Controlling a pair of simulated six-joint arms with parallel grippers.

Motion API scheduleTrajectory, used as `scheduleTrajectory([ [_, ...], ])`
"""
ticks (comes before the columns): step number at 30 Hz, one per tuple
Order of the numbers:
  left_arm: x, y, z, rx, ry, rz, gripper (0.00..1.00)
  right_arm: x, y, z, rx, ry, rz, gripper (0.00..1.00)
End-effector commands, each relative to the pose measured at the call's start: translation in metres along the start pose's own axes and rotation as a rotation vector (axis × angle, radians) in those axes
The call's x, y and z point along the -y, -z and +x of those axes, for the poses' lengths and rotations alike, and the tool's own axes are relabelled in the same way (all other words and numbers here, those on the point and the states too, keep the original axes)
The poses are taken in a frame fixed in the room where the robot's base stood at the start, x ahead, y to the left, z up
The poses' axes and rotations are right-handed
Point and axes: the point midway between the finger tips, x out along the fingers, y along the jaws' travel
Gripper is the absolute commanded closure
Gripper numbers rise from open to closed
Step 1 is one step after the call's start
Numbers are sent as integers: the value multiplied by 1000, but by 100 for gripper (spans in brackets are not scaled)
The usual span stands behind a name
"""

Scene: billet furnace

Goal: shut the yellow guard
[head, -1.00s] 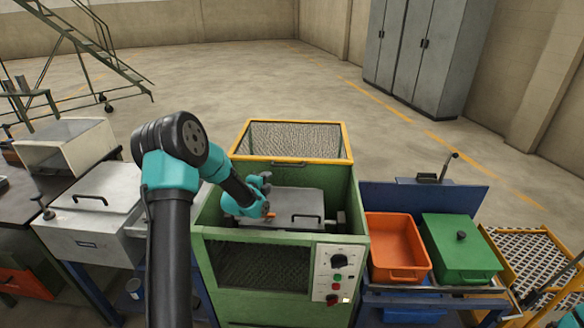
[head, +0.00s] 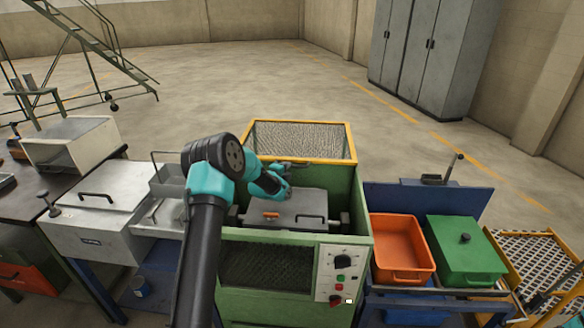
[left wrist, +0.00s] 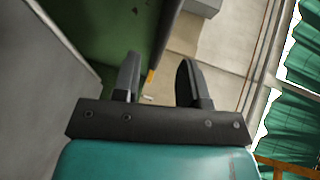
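The yellow guard (head: 348,139), a yellow-framed mesh panel, is at the back of the green machine (head: 235,304), clear of the machine's open top. Its near edge lies along the rear of the opening. My left gripper (head: 303,165) is at that near edge, by the guard's handle, which it partly hides; contact cannot be told. In the left wrist view my left gripper (left wrist: 158,68) has its fingers apart, with a small yellow bit between them. My right gripper is not in view.
A grey lid (head: 300,204) with a dark handle and an orange piece lies inside the machine's top. A control panel (head: 339,274) is on the front. Orange (head: 385,248) and green (head: 463,252) bins stand right; a grey box (head: 92,222) stands left.

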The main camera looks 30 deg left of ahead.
Motion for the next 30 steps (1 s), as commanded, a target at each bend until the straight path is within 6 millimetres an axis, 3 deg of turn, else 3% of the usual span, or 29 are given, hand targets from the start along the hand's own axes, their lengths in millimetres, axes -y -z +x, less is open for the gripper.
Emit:
scheduleTrajectory([
  [6, -1, 0, 31, 0, 1, 0, 61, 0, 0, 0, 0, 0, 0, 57],
  [12, 0, 0, 48, 0, 1, 0, 61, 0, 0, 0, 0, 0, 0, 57],
  [24, 0, 0, 53, 0, 0, 0, 61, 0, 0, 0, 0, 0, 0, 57],
  [30, 0, 0, 53, 0, 0, 0, 80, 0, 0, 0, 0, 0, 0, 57],
])
